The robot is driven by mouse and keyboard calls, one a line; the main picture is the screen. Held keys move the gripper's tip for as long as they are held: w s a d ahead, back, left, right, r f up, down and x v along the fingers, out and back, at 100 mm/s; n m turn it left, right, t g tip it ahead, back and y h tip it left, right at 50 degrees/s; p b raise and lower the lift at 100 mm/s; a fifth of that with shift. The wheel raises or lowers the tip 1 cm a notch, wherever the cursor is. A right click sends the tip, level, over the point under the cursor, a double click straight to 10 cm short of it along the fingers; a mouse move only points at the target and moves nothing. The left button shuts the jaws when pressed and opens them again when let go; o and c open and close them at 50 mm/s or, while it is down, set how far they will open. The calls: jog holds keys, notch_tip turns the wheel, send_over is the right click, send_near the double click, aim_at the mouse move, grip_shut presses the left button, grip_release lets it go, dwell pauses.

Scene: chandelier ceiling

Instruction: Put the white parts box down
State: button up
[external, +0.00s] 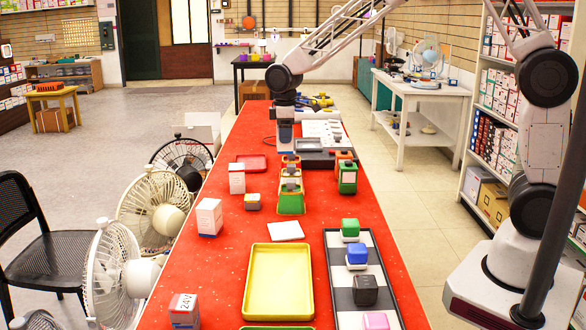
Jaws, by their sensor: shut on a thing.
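My gripper (285,103) hangs from the arm over the far part of the red table. Other white boxes stand at the table's left side: one with a reddish top (237,179), a larger one (209,217), and one marked 24V (185,309) at the near edge.
A yellow tray (248,290) lies empty in front. A checkered tray (335,238) at right holds several coloured blocks. Green containers (291,205) stand mid-table, with another green one (347,178) beside them.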

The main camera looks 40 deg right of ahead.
jog(key=w+d+f, duration=0.1)
jog(key=w+d, duration=0.1)
jog(key=w, duration=0.9)
jog(key=w+d+f+m, duration=0.1)
jog(key=w+d, duration=0.1)
jog(key=w, duration=1)
jog(key=shift+w+d, duration=0.3)
jog(key=shift+f, duration=0.1)
send_near(250, 164)
jog(key=shift+d, duration=0.1)
jog(key=shift+f, duration=1.75)
jog(key=shift+f, duration=0.15)
